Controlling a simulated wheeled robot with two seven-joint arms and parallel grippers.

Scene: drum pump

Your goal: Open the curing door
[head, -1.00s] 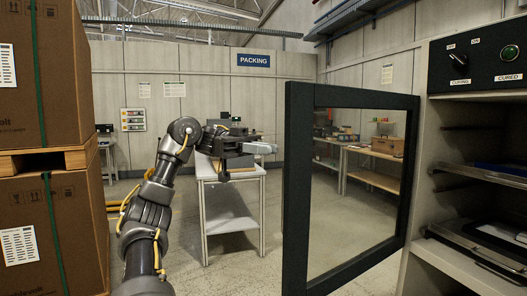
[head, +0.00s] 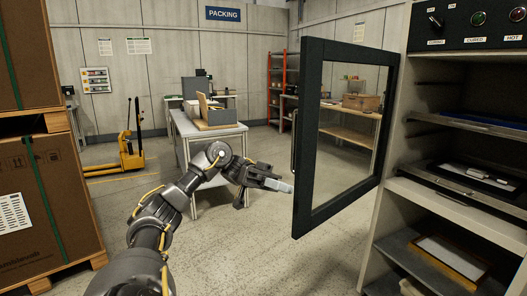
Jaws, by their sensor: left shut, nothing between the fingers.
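The curing door (head: 308,130), a dark frame around a clear pane, stands swung open from the curing cabinet (head: 397,160) at the right. Its handle (head: 293,140) shows as a dark bar on the free edge's left side. My left gripper (head: 288,187) is shut and empty, with its pale fingertips just left of the door's free edge, below the handle. I cannot tell whether the fingertips touch the door. My right gripper is not in view.
The cabinet holds trays on shelves (head: 462,185) and has a control panel (head: 465,25) on top. Stacked cartons (head: 40,180) on pallets stand at the left. A white table (head: 185,125) and a yellow pallet truck (head: 130,150) stand behind. The floor between is clear.

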